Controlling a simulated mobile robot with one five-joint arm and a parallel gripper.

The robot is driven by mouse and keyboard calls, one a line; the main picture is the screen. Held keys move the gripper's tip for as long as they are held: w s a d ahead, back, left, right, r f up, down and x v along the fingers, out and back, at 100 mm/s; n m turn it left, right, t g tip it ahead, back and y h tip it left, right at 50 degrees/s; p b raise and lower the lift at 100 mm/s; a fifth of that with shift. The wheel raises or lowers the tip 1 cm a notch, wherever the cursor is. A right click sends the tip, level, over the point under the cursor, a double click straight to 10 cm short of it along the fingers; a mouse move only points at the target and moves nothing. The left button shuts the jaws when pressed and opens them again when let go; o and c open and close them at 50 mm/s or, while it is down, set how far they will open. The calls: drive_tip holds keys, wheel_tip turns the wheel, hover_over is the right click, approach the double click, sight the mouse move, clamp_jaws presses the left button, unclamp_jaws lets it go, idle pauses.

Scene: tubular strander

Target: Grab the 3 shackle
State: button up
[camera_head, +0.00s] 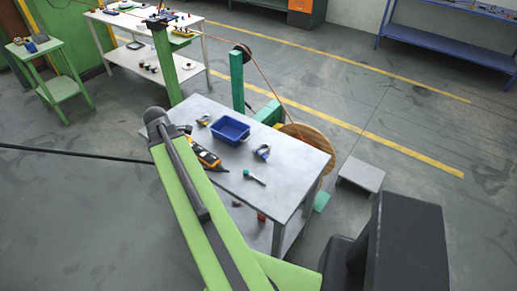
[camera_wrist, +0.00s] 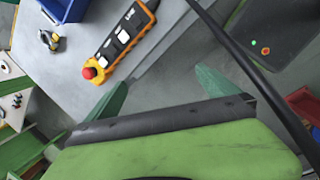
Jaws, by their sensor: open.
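Two small shackle-like pieces lie on the grey metal table (camera_head: 290,170). One, yellow and grey (camera_head: 204,120), is left of the blue bin. The other, blue and grey (camera_head: 263,152), is right of the bin. A small dark item (camera_head: 184,128) near the left edge may be another; I cannot tell. The wrist view shows one yellow and dark piece (camera_wrist: 49,40) at upper left. No number is readable. My gripper (camera_wrist: 160,80) is open and empty, its green fingers apart near the table edge. Its fingers are not clear in the head view.
A blue bin (camera_head: 230,131) and an orange pendant control (camera_head: 206,158) with a red button (camera_wrist: 89,73) are on the table. A green-handled tool (camera_head: 254,177) lies near the front. A wooden reel (camera_head: 308,145) stands behind. Open floor (camera_head: 70,220) lies left.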

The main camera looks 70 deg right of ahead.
drive_tip(key=s+d+r+n+g+h, duration=0.1)
drive_tip(key=s+d+r+n, duration=0.15)
drive_tip(key=s+d, duration=1)
drive_tip(key=n+p, duration=0.1)
drive_tip(key=n, duration=0.2)
approach(261, 151)
drive_tip(key=f+b, duration=0.1)
drive_tip(key=b, duration=0.2)
drive_tip(key=f+b, duration=0.1)
drive_tip(key=b, duration=0.3)
drive_tip(key=f+b, duration=0.1)
drive_tip(key=b, duration=0.3)
drive_tip(key=shift+w+d+f+g, duration=0.15)
drive_tip(key=shift+d+f+g, duration=0.2)
drive_tip(key=shift+f+g, duration=0.05)
drive_tip(key=shift+d+f, duration=0.2)
drive_tip(key=shift+f, duration=0.1)
drive_tip(key=b+x, duration=0.5)
drive_tip(key=shift+d+f, duration=0.1)
drive_tip(key=shift+d, duration=0.15)
drive_tip(key=shift+r, duration=0.2)
drive_tip(key=shift+h, duration=0.3)
drive_tip(key=c, duration=2.1)
